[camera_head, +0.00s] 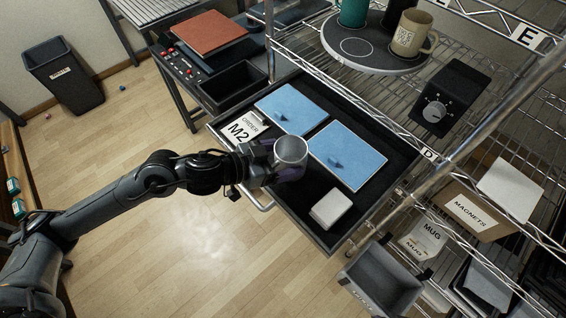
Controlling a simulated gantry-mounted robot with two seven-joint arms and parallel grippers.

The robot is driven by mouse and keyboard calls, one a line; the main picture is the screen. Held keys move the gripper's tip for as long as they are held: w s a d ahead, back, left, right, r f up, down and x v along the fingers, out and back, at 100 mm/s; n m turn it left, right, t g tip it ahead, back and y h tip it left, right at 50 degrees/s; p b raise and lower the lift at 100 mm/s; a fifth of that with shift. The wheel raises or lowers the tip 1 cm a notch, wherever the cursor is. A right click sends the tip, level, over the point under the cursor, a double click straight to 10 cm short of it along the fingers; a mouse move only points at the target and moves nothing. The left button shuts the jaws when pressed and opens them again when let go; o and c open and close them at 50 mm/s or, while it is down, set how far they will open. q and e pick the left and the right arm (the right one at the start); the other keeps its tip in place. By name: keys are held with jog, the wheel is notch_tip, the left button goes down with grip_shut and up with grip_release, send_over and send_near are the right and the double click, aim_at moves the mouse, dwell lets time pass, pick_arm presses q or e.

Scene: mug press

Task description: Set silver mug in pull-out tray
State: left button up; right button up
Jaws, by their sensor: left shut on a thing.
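The silver mug (291,151) is in my left gripper (288,168), which is shut on it. The mug's open top faces the camera. It shows over the front part of the pull-out tray (385,195), a dark drawer drawn out below the wire shelf. I cannot tell whether the mug touches the tray floor. The gripper fingers are partly hidden by the mug. My right gripper is not in view.
A round turntable (357,47) with a beige mug (412,35) and a green mug (353,10) stands on the shelf above. A grey bin (375,283) is at lower right.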

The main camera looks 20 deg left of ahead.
aim_at(283, 165)
pick_arm(q)
jog(key=shift+f, duration=1.3)
jog(key=shift+f, duration=0.15)
jog(key=o, duration=1.2)
jog(key=shift+c, duration=0.2)
jog(key=shift+s, duration=0.1)
jog(key=p+v, duration=0.1)
jog(key=v, duration=1)
jog(key=shift+s+a+r, duration=0.2)
jog(key=shift+r, duration=0.15)
